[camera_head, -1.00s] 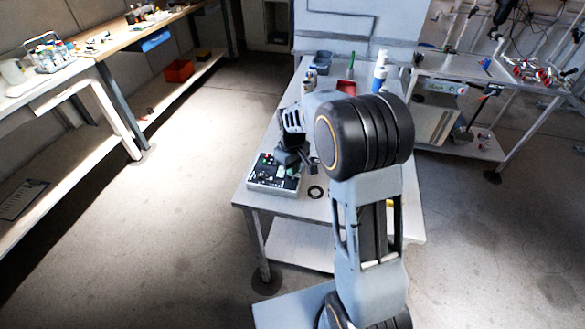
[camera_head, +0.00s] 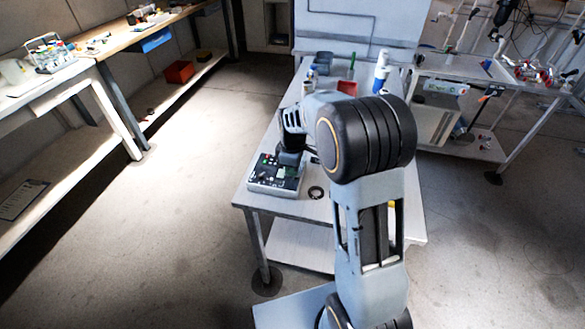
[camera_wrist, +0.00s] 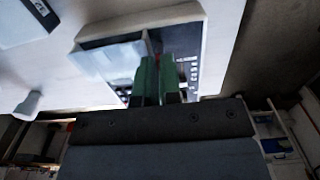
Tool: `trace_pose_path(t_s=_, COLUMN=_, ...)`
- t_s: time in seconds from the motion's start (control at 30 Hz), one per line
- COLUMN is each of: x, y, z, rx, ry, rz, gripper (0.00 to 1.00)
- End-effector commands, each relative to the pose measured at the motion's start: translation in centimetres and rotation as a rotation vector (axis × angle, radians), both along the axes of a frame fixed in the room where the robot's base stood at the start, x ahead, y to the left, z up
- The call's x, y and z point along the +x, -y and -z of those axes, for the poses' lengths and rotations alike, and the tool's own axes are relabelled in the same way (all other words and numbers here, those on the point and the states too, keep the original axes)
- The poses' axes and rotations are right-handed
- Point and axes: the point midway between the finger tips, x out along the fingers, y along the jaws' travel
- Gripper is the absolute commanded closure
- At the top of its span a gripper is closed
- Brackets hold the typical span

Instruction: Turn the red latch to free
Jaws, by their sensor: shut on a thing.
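A grey box with a dark control panel (camera_head: 262,174) sits on the near left end of the middle table. It also shows in the wrist view as a white casing (camera_wrist: 217,30) around a dark panel. My gripper (camera_wrist: 158,68) has green fingers, close together and pointing at the panel. A small sliver of red, the red latch (camera_wrist: 158,59), shows at the fingertips, which are shut on it. Most of the latch is hidden by the fingers. In the head view my gripper is over the panel's right part, and the latch cannot be made out there.
A black ring (camera_head: 317,192) lies on the table right of the box. Bottles and a white-and-blue cylinder (camera_head: 381,72) stand farther back. Side benches (camera_head: 100,62) run along the left. A shelf rack (camera_head: 465,68) stands at the right. The floor between is clear.

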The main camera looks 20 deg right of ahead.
Motion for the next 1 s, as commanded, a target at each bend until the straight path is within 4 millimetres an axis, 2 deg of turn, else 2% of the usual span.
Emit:
trace_pose_path(t_s=0.47, x=0.04, y=-0.01, z=-0.07, rx=0.0, ry=0.002, rz=-0.014, gripper=1.0)
trace_pose_path(t_s=0.5, x=0.04, y=-0.01, z=-0.07, rx=0.0, ry=0.002, rz=-0.014, gripper=0.94)
trace_pose_path(t_s=0.77, x=0.02, y=-0.01, z=-0.04, rx=0.0, ry=0.001, rz=-0.013, gripper=0.69)
trace_pose_path(t_s=1.0, x=0.01, y=0.0, z=-0.08, rx=0.0, ry=0.001, rz=-0.012, gripper=0.69)
